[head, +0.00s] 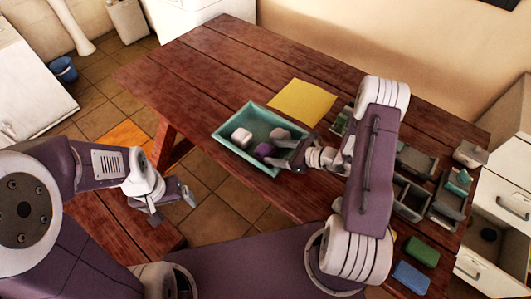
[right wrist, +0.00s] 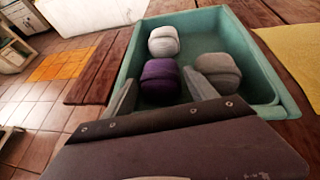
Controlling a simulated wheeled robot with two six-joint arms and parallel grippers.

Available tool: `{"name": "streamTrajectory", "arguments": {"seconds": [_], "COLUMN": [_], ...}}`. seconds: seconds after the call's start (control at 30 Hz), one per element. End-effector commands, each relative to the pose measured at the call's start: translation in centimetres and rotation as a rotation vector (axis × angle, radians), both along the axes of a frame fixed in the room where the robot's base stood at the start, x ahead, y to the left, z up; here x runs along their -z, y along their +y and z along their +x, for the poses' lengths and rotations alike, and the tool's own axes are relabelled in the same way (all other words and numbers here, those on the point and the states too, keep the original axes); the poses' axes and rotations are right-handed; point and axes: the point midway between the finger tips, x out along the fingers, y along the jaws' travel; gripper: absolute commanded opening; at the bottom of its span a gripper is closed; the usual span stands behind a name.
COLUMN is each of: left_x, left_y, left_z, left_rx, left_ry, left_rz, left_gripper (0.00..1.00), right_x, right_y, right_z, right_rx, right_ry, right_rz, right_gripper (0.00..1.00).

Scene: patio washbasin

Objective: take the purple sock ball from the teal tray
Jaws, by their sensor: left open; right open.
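The teal tray (head: 224,136) sits on the wooden table near its front edge and holds three sock balls. The purple sock ball (head: 265,150) lies toward the tray's front side, between a pale one (head: 241,137) and a grey one (head: 280,134). My right gripper (head: 290,152) is open at the tray's right end. In the right wrist view the purple sock ball (right wrist: 160,78) shows between its two fingers (right wrist: 160,95), with the grey ball (right wrist: 217,70) partly behind the right finger. I cannot tell if the fingers touch either ball. My left gripper (head: 172,202) is open and empty, off the table's front edge.
A yellow cloth (head: 301,101) lies flat behind the tray. Grey compartment boxes (head: 411,198) and green (head: 422,251) and blue (head: 411,277) blocks are to the right. The table's far left part is clear.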

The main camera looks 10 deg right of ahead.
Motion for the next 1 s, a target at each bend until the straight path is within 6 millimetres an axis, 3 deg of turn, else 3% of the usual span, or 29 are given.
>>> {"name": "streamTrajectory", "arguments": {"seconds": [0.2, 0.43, 0.6, 0.87, 1.0], "left_x": [-0.2, -0.1, -0.1, -0.2, -0.3], "left_y": [0.0, 0.0, 0.0, 0.0, 0.0], "left_z": [0.0, 0.0, 0.0, 0.0, 0.0], "left_rx": [0.000, 0.000, 0.000, 0.000, 0.000], "left_ry": [0.000, 0.000, 0.000, 0.000, 0.000], "left_rz": [0.000, 0.000, 0.000, 0.000, 0.000], "left_gripper": [0.87, 0.87, 0.87, 0.87, 0.87], "right_x": [1.5, 1.5, 1.5, 1.4, 0.0], "right_y": [2.3, 2.4, 2.4, 2.4, 2.4], "right_z": [1.8, 2.0, 1.9, 1.9, 2.0], "right_rx": [-0.004, -0.001, -0.001, -0.001, -0.002], "right_ry": [0.001, 0.000, 0.000, 0.000, -0.001], "right_rz": [0.001, 0.000, 0.000, 0.000, -0.001], "right_gripper": [0.66, 0.66, 0.21, 0.21, 0.21]}}
